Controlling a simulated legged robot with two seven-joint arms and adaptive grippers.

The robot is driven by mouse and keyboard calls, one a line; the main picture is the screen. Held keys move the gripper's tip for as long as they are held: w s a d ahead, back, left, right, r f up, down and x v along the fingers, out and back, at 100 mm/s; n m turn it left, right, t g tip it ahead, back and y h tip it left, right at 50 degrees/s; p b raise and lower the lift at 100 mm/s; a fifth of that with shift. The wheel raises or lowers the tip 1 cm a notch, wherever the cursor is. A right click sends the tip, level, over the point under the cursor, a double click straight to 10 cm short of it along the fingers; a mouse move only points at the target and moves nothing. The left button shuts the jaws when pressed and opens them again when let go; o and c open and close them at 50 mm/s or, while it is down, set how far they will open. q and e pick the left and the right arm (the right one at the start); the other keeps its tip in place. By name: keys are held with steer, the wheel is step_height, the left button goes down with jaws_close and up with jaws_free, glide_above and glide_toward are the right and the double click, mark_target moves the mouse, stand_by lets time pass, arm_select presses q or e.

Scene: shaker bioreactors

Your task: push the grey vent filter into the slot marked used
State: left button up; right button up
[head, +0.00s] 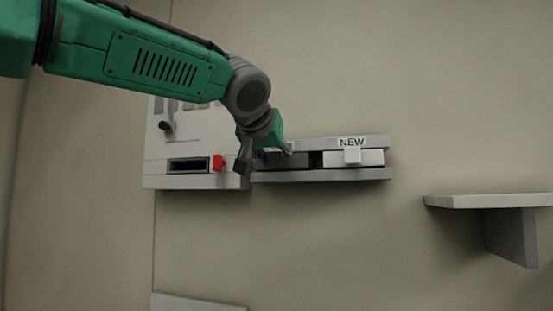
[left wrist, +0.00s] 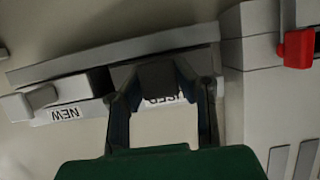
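The grey vent filter (head: 297,161) is a dark block in the left bay of the wall rack, partly hidden by my gripper; its dark handle (left wrist: 157,76) shows in the left wrist view. A USED label (left wrist: 165,100) shows between my fingers in that view, which is upside down. My left gripper (head: 264,158) is at the rack front, its fingertips on both sides of the handle and seemingly against it. How deep the filter sits is hard to tell. My right gripper is out of view.
A white filter (head: 372,158) sits in the bay marked NEW (head: 352,142), right of the grey one. A pale wall unit with a dark opening (head: 188,165) and a red part (head: 218,163) stands close left of my gripper. A shelf (head: 485,201) is at the right.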

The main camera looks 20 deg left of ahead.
arm_select(q)
steer(key=o, duration=0.3)
steer(key=shift+a, duration=0.2)
steer(key=shift+s, duration=0.15)
steer(key=shift+a+v, duration=0.2)
steer(key=shift+v, duration=5.6)
steer(key=shift+d, duration=0.15)
